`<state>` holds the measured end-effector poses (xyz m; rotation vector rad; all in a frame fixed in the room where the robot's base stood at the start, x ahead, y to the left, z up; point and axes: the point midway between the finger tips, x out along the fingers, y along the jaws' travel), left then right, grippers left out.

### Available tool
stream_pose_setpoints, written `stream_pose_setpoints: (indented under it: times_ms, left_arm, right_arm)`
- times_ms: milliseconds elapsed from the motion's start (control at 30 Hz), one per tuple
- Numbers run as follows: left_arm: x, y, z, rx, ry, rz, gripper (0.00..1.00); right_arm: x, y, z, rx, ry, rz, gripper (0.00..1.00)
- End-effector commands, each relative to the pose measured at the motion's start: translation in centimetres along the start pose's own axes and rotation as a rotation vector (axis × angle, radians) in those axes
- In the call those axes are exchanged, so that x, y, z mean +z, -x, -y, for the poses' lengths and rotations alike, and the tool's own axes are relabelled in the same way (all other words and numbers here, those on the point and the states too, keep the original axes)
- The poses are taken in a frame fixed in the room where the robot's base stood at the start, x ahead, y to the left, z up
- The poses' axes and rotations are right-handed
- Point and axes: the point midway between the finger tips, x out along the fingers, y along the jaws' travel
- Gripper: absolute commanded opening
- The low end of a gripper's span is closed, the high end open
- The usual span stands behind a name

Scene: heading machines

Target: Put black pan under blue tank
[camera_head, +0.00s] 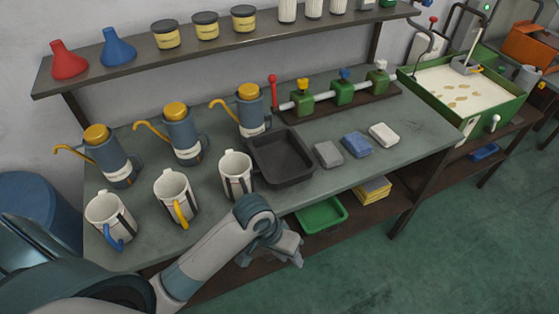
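The black pan (300,165) is a shallow square tray lying on the workbench, right of the white mugs. A large blue tank (38,212) stands at the left edge, partly cut off by the frame and partly hidden behind my arm. My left gripper (272,258) hangs in front of the bench's front edge, below and in front of the pan and apart from it. It holds nothing I can make out; its finger gap is unclear. My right gripper is not in view.
Mugs (174,194) and blue oil cans (184,138) crowd the left of the bench (335,187). Grey, blue and white blocks (357,144) and a valve manifold (343,94) are near the pan. A green tray (321,216) sits on the lower shelf. Floor at right is clear.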

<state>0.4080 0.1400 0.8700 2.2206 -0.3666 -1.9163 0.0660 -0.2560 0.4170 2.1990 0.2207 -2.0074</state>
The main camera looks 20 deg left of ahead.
Motion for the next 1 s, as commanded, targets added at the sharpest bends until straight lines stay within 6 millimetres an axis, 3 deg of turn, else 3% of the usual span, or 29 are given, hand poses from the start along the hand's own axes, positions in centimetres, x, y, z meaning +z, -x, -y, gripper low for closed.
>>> stream_pose_setpoints:
  times_ms: [33, 200, 667, 767, 1000]
  left_arm:
    - [1.7, -0.1, 0.1, -0.006, -0.013, -0.016, 0.3]
    - [5.2, 0.3, 1.4, -0.059, -0.065, -0.077, 0.3]
    - [10.9, 0.2, 5.5, -0.2, -0.127, -0.123, 0.3]
    - [12.1, -0.7, 6.7, -0.234, -0.138, -0.121, 0.3]
    - [14.2, -5.9, 9.8, -0.29, -0.163, -0.101, 0.3]
  right_arm:
    - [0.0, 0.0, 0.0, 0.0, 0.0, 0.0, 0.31]
    - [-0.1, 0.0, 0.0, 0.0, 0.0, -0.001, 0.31]
    - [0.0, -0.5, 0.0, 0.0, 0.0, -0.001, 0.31]
    - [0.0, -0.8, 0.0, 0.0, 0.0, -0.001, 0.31]
    - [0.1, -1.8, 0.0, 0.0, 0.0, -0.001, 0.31]
